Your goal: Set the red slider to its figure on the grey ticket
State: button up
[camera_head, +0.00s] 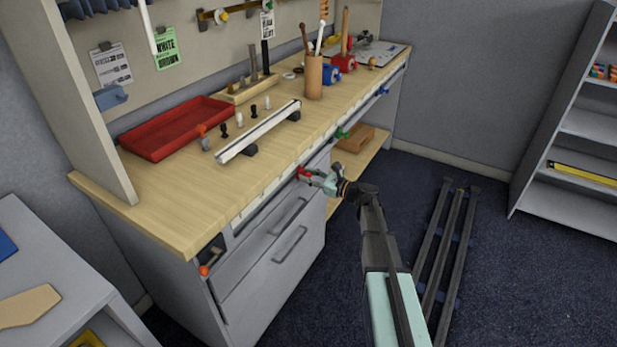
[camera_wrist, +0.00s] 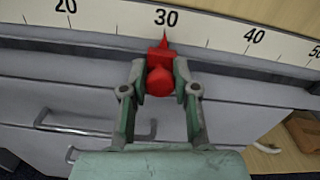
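The red slider (camera_wrist: 160,78) sits on the white scale (camera_wrist: 110,17) along the bench's front edge. In the wrist view its pointer is at the 30 mark. My gripper (camera_wrist: 160,85) has a finger on each side of the red knob, and both fingers appear to touch it. In the head view my gripper (camera_head: 308,175) reaches the red slider (camera_head: 301,171) from the right. The grey ticket (camera_head: 112,65) hangs on the back panel at the upper left; its print is too small to read.
A green slider (camera_head: 342,133) and a blue slider (camera_head: 383,90) sit farther along the front edge. A green ticket (camera_head: 166,49) hangs beside the grey one. A red tray (camera_head: 177,128) and a long white bar (camera_head: 258,132) lie on the bench. Drawers (camera_head: 275,250) are below.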

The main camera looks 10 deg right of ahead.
jog(key=shift+o, duration=1.3)
jog(key=shift+s, duration=0.1)
jog(key=v, duration=1.2)
